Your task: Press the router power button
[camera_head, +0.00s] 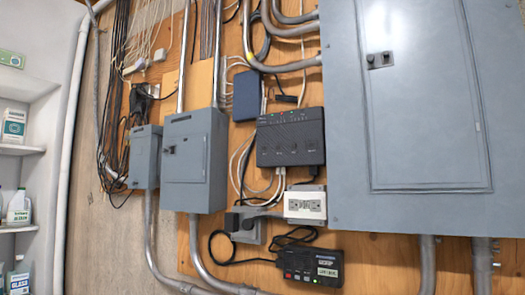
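Which of the two boxes is the router is not certain from the picture. Neither my left nor my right gripper is in view.
A large grey electrical panel (425,100) fills the right side. Two smaller grey boxes (194,160) with conduits stand to the left of the router-like box. A white shelf (22,150) with bottles is at far left.

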